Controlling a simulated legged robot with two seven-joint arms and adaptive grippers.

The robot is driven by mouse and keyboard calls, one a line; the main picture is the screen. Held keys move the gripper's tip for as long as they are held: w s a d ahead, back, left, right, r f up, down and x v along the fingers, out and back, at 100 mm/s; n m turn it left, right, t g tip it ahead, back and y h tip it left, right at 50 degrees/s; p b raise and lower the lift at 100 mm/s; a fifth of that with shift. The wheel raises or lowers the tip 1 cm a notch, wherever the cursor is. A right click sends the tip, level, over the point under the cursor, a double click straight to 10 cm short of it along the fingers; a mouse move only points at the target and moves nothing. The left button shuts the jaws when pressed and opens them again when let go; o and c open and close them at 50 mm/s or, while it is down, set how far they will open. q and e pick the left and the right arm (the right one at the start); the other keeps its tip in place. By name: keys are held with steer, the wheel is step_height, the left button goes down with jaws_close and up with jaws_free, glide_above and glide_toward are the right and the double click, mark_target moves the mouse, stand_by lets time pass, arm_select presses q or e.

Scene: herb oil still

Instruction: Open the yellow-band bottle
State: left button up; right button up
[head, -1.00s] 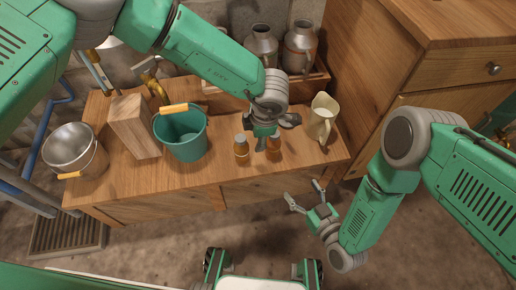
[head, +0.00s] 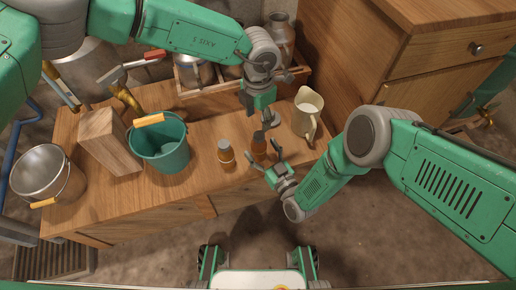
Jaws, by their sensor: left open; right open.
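Two small amber bottles stand upright near the front edge of the wooden bench. The left bottle (head: 226,154) has a greyish cap and a pale yellowish band, though it is too small to be sure of the colour. The right bottle (head: 259,147) looks more orange; its top is partly hidden by my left gripper, and its band cannot be made out. My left gripper (head: 266,121) is open, pointing down just above and behind the right bottle. My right gripper (head: 267,160) is open, with its fingers just in front of the right bottle; contact cannot be told.
A teal bucket (head: 160,153), a wooden block (head: 108,141) and a metal bucket (head: 45,176) stand to the left. A cream jug (head: 307,115) stands close on the right. A wooden crate (head: 190,90) with metal cans is at the back. Cabinet (head: 425,75) at right.

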arm_select(q)
steer(key=shift+d, duration=0.25)
arm_select(e)
steer(key=shift+x, duration=0.9)
arm_select(q)
steer(key=shift+a, duration=0.1)
